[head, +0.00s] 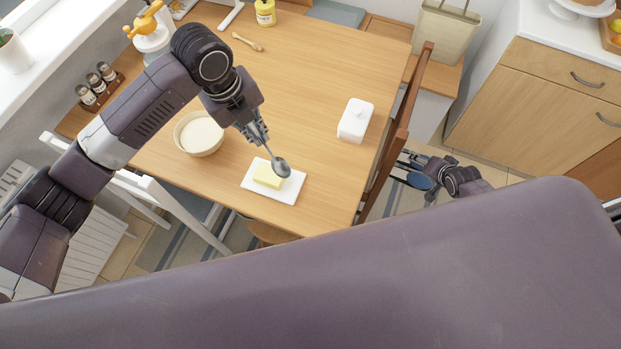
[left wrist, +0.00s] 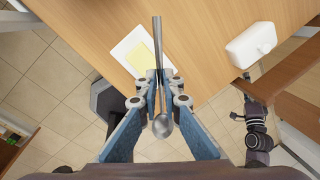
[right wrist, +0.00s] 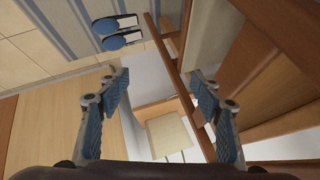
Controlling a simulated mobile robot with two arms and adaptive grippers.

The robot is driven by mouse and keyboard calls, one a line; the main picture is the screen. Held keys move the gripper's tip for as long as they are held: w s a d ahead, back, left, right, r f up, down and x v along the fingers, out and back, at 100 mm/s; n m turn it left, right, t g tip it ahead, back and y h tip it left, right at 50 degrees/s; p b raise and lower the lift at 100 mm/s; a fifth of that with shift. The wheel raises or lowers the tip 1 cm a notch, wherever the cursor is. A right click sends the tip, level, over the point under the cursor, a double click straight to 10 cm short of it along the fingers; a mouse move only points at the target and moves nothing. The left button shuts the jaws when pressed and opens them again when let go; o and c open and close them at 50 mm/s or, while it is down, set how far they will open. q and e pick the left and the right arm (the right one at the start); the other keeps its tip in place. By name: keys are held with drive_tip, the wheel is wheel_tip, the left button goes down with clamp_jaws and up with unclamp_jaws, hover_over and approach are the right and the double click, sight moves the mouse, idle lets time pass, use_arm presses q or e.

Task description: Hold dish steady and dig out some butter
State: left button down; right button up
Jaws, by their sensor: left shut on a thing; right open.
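A white rectangular dish (head: 288,191) with a pale yellow butter block (head: 266,178) lies near the table's front edge. My left gripper (head: 260,134) is shut on a metal spoon (head: 281,168), whose bowl points down and appears just above the butter's far right end; I cannot tell whether they touch. In the left wrist view, the spoon (left wrist: 159,45) passes between the fingers (left wrist: 162,92), with the dish (left wrist: 122,48) and butter (left wrist: 141,59) behind. My right gripper (head: 408,170) is open and empty, right of the table beyond the chair; its spread fingers show in the right wrist view (right wrist: 160,82).
The white butter lid (head: 356,121) stands on the table's right side. A cream bowl (head: 198,134) is left of the dish. A brown wooden chair (head: 403,115) stands along the table's right edge, between my right gripper and the dish. The table's middle is clear.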

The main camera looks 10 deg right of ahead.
drive_tip(key=w+d+r+m+t, duration=0.25)
drive_tip(key=w+r, duration=0.45)
drive_tip(key=r, duration=0.4)
drive_tip(key=w+d+r+m+t, duration=0.1)
drive_tip(key=w+d+r+m, duration=0.15)
drive_tip(key=w+r, duration=0.6)
drive_tip(key=w+a+r, duration=0.1)
drive_tip(key=a+r, duration=0.1)
drive_tip(key=r, duration=0.1)
drive_tip(key=w+a+r+m+t+y, duration=0.1)
drive_tip(key=a+r, duration=0.1)
drive_tip(key=r, duration=0.1)
drive_tip(key=w+a+r+y, duration=0.1)
drive_tip(key=a+r, duration=0.1)
drive_tip(key=r, duration=0.1)
drive_tip(key=shift+w+a+t, duration=0.1)
drive_tip(key=shift+w+t, duration=0.1)
drive_tip(key=shift+t, duration=0.15)
drive_tip(key=w+a+r+y, duration=0.1)
drive_tip(key=w+a+r, duration=0.1)
drive_tip(key=a+r, duration=0.15)
drive_tip(key=m+g+y, duration=0.5)
drive_tip(key=m+y, duration=0.5)
approach(275, 176)
drive_tip(key=x, duration=1.1)
drive_tip(key=shift+w+a, duration=0.15)
